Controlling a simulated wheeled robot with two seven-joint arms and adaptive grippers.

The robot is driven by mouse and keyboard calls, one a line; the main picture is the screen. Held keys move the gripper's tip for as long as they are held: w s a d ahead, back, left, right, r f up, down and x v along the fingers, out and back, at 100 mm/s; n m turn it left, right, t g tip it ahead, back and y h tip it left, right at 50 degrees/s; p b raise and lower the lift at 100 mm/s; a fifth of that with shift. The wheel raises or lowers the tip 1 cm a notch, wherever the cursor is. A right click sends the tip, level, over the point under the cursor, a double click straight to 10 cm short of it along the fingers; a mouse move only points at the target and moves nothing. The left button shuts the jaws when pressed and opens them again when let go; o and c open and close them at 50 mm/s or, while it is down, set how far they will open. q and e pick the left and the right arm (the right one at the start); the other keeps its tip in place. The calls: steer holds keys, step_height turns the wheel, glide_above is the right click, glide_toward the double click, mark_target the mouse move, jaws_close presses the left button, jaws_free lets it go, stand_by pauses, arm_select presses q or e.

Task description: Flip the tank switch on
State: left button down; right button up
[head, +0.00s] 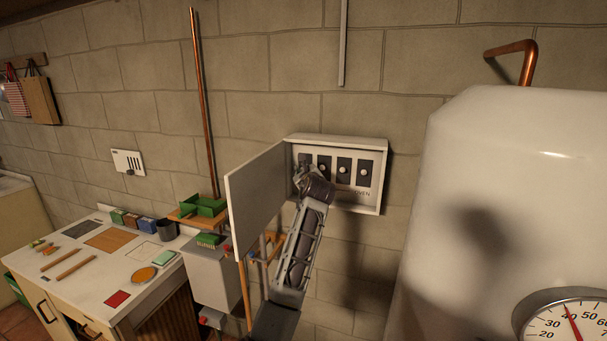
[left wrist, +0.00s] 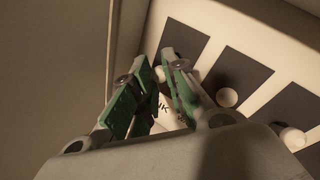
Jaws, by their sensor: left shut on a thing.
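An open switch box (head: 384,150) on the stone wall holds a row of dark plates with white round switch knobs. My left gripper (head: 303,166) reaches into its left end, over the leftmost switch. In the left wrist view, my left gripper's green-padded fingers (left wrist: 166,75) are closed on a small white knob, the tank switch (left wrist: 160,74), at the leftmost dark plate (left wrist: 184,48). Part of a label ending in "NK" shows between the fingers. The fingers hide most of the knob, so its position cannot be told. My right gripper is not in view.
The box's door (head: 254,196) stands open to the left, close beside my left arm. Other knobs (head: 343,170) sit just to the right. A big white tank (head: 500,200) with a dial (head: 570,322) stands at right, a cluttered worktop (head: 90,262) at left.

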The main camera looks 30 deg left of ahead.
arm_select(q)
steer(key=shift+w+r+m+g+h, duration=0.15)
steer(key=shift+r+m+g+h, duration=0.4)
steer(key=shift+g, duration=0.6)
steer(key=shift+w+r+m+g+h, duration=0.15)
steer(key=shift+r+m+g+h, duration=0.45)
steer(key=shift+g, duration=0.55)
steer(key=shift+f, duration=0.1)
steer(key=c, duration=1.4)
jaws_free()
